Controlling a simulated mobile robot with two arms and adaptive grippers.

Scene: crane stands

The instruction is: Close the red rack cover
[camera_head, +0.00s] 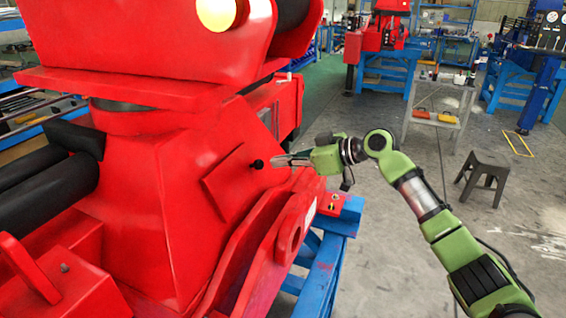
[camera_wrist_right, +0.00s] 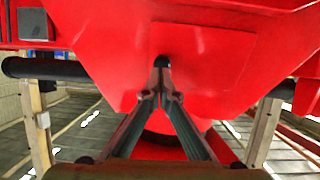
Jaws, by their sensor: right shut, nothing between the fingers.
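The red rack cover (camera_head: 226,184) is a flat square plate on the sloping side of the red crane body. I cannot tell whether it sits flush or stands a little ajar. A small black knob (camera_head: 257,164) is at its right edge. My right gripper (camera_head: 276,162) is shut and empty, its fingertips pointing at the knob from the right. In the right wrist view the closed fingertips (camera_wrist_right: 160,76) are just below the black knob (camera_wrist_right: 161,61); I cannot tell whether they touch it. Red panel surface (camera_wrist_right: 210,60) fills the area behind. My left gripper is not in view.
Red lugs (camera_head: 290,228) rise below my right gripper, beside a blue stand (camera_head: 322,262). Black cylinders (camera_head: 45,180) lie at the left. A dark stool (camera_head: 484,172) and a grey trolley (camera_head: 436,112) stand on the open floor at right.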

